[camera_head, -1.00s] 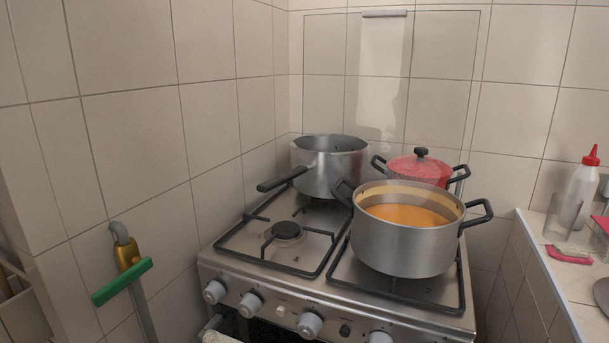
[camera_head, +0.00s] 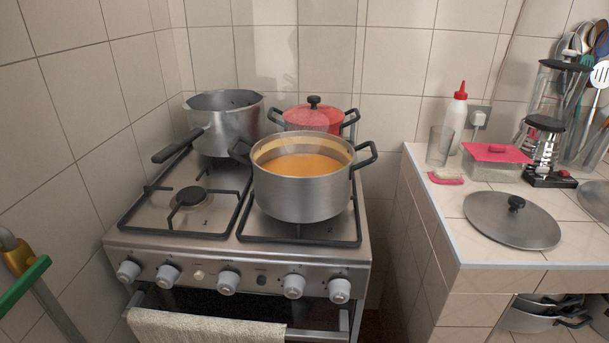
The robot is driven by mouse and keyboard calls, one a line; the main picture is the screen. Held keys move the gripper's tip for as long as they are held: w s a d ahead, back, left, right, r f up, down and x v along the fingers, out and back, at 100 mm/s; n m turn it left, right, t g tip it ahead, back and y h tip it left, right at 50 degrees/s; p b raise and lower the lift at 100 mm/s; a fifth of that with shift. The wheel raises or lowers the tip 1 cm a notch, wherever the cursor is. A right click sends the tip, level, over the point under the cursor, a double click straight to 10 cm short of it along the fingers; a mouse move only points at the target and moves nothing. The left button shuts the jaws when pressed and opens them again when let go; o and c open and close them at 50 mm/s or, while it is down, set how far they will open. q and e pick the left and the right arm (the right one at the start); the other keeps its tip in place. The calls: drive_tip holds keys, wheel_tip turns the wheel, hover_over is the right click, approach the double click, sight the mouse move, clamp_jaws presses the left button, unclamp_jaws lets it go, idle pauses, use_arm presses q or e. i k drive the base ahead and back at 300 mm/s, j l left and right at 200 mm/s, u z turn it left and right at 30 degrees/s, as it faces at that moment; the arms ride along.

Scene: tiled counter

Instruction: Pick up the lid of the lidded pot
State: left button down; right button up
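The lidded pot is a red pot (camera_head: 335,125) at the back right of the stove, partly hidden behind the big steel pot. Its red lid (camera_head: 300,117) sits on it and has a black knob (camera_head: 313,101) on top. A flat grey lid (camera_head: 510,222) with a black knob lies on the tiled counter at the right. Neither of my grippers shows in the head view.
An open steel pot (camera_head: 302,197) of orange soup stands at the front right of the stove. A saucepan (camera_head: 222,128) at the back left points its black handle forward-left. A bottle (camera_head: 454,126), a glass (camera_head: 438,147) and a red-lidded box (camera_head: 490,172) stand on the counter.

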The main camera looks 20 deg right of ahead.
sight(509, 219)
drive_tip(key=k+j+z, duration=0.1)
drive_tip(key=z, duration=1.65)
